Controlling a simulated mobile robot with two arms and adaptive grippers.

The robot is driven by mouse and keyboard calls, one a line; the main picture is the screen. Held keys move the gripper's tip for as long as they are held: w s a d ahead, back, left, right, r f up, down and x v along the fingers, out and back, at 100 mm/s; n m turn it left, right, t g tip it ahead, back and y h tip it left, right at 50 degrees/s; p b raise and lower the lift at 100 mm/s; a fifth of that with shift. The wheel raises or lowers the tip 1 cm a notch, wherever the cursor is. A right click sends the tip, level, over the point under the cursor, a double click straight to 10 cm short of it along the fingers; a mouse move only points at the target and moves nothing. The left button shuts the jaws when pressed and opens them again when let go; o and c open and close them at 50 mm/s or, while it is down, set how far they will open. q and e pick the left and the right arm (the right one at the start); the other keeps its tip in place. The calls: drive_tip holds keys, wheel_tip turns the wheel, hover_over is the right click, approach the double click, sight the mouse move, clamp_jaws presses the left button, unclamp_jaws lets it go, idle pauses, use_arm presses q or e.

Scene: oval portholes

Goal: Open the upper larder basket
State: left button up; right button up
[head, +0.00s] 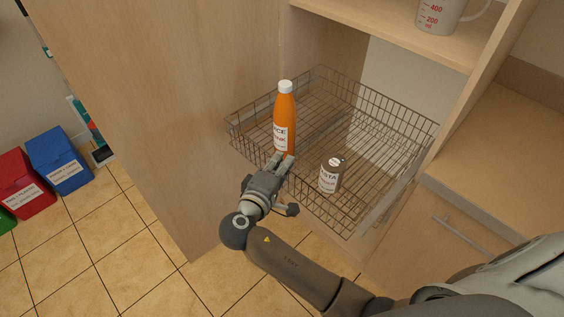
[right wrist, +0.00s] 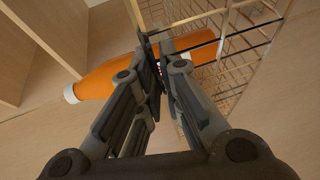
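The upper larder basket (head: 395,121) is a wire basket in the tall wooden cabinet, standing out past the cabinet's side panel. My right gripper (head: 281,161) is at the basket's front rim, just in front of the bottle. In the right wrist view its fingertips (right wrist: 160,62) are close together at the dark rim wire and look shut on it. The fingers partly hide the orange bottle (right wrist: 110,80) there. My left gripper is not in view.
A measuring jug (head: 437,14) stands on the shelf above. A counter (head: 505,165) with a handled front (head: 465,232) is at the right. Red (head: 27,183) and blue (head: 58,160) bins stand at the far left. The tiled floor (head: 120,250) before the cabinet is clear.

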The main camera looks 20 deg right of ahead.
drive_tip(key=o, duration=0.4)
drive_tip(key=v, duration=1.2)
drive_tip(key=s+d+f+n+g+y, duration=0.1)
drive_tip(key=s+f+n+g+y, duration=0.2)
drive_tip(key=f, duration=1.4)
drive_tip(key=s+f+n+g+y, duration=0.15)
drive_tip(key=s+f+y, duration=0.25)
drive_tip(key=f, duration=1.3)
drive_tip(key=s+d+f+m+g+y, duration=0.1)
drive_tip(key=s+d+f+m+g, duration=0.1)
drive_tip(key=s+f, duration=0.4)
drive_tip(key=s+d+f+m+g+y, duration=0.2)
drive_tip(key=s+d+f+m, duration=0.3)
drive_tip(key=s, duration=0.8)
drive_tip(key=s+d+f+m+g+y, duration=0.1)
drive_tip(key=s+d+f+m+g, duration=0.1)
drive_tip(key=s+f, duration=0.7)
drive_tip(key=shift+s+d+m, duration=0.35)
drive_tip(key=shift+d, duration=0.25)
drive_tip(key=shift+s+d+m, duration=0.3)
drive_tip(key=shift+d, duration=0.35)
